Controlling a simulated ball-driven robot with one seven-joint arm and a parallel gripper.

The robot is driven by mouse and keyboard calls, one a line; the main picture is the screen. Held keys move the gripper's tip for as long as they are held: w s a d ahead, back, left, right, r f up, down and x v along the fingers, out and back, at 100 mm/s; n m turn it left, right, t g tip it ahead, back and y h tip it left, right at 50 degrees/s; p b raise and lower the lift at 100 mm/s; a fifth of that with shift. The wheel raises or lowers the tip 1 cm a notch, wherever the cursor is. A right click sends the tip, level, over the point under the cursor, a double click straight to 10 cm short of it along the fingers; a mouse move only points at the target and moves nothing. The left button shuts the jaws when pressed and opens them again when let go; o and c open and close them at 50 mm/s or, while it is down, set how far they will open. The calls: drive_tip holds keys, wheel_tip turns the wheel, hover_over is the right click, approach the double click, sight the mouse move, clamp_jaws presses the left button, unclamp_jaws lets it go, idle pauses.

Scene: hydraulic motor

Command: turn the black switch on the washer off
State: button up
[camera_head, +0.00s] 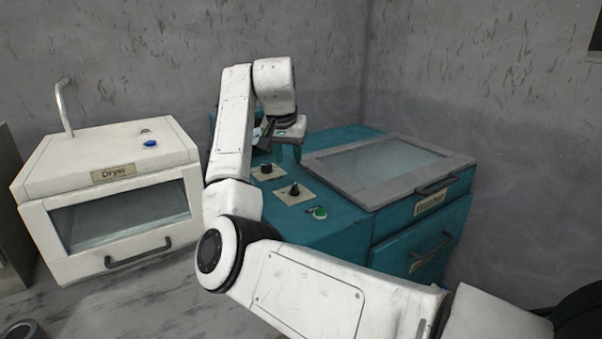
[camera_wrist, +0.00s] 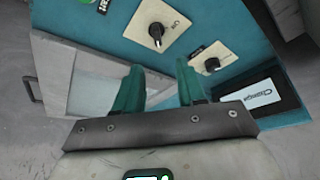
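The teal washer (camera_head: 340,232) stands at the right in the head view, with a grey-framed glass lid. Two black switches are on cream plates on its top, a nearer one (camera_head: 294,190) and a farther one (camera_head: 266,169). In the wrist view, one black switch (camera_wrist: 156,34) is on a larger plate and another (camera_wrist: 211,64) is to its right. My gripper (camera_wrist: 158,67) has teal fingers spread apart with nothing between them. In the head view my gripper (camera_head: 284,152) is above the washer's back part, behind the switches and apart from them.
A green button (camera_head: 320,212) is on the washer near the nearer switch. The white dryer (camera_head: 60,190) with a blue button (camera_head: 150,144) stands at the left. A panel marked "Change" (camera_wrist: 262,97) shows in the wrist view. My arm crosses the head view's middle.

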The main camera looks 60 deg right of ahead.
sight(295, 183)
drive_tip(key=x, duration=1)
drive_tip(key=shift+s+d+f+b, duration=0.1)
drive_tip(key=shift+d+f+b, duration=0.1)
drive_tip(key=shift+d+b, duration=0.25)
drive_tip(key=shift+c, duration=0.3)
clamp_jaws()
